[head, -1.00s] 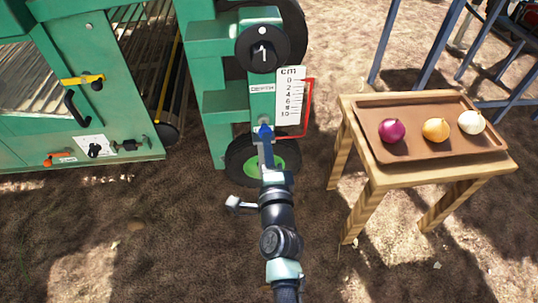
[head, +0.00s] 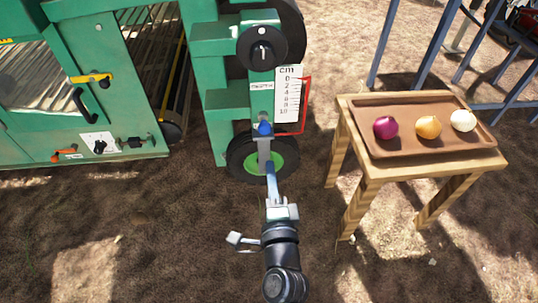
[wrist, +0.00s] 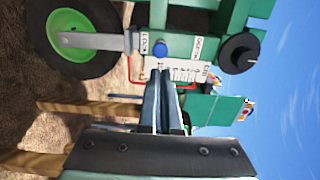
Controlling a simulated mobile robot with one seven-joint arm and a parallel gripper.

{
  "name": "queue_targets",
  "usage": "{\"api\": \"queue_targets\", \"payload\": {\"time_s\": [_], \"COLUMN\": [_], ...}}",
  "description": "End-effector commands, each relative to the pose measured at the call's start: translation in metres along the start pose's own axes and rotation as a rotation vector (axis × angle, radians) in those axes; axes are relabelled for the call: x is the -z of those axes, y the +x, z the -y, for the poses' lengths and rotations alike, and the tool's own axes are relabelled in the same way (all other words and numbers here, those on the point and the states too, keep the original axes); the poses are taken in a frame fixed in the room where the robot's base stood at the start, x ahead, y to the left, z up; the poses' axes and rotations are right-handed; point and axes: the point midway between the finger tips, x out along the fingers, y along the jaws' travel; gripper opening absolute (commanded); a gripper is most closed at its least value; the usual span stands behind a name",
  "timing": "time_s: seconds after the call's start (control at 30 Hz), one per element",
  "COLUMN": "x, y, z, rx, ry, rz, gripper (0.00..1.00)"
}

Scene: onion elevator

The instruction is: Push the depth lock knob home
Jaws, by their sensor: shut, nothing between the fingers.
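The depth lock knob (head: 264,128) is a small blue knob on the green machine's post, below the white cm scale (head: 288,95) and above the wheel (head: 262,158). In the wrist view the blue knob (wrist: 160,49) sits beside a label that seems to read LOCK. My gripper (head: 270,167) is shut and empty. Its tips are below the knob in the head view and look apart from it. In the wrist view my gripper (wrist: 162,75) points toward the knob and scale. How deep the knob sits is hard to tell.
A black dial (head: 262,48) is above the scale, and a red bracket (head: 306,105) runs beside it. A wooden table (head: 372,170) on the right carries a brown tray (head: 375,148) with a purple, a yellow and a white onion. Bare soil lies between table and machine.

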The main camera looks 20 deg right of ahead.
Motion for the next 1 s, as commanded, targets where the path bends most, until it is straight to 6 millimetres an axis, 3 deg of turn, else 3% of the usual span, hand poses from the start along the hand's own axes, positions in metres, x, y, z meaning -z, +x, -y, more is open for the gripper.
{"api": "queue_targets", "payload": {"time_s": [0.1, 0.3, 1.0], "x": [-0.001, -0.001, 0.0], "y": [-0.02, -0.039, -0.043], "z": [-0.001, 0.0, 0.0], "rx": [-0.003, -0.001, 0.0], "ry": [-0.002, -0.001, -0.001], "rz": [0.002, 0.002, 0.001], "gripper": [0.0, 0.0, 0.0]}}
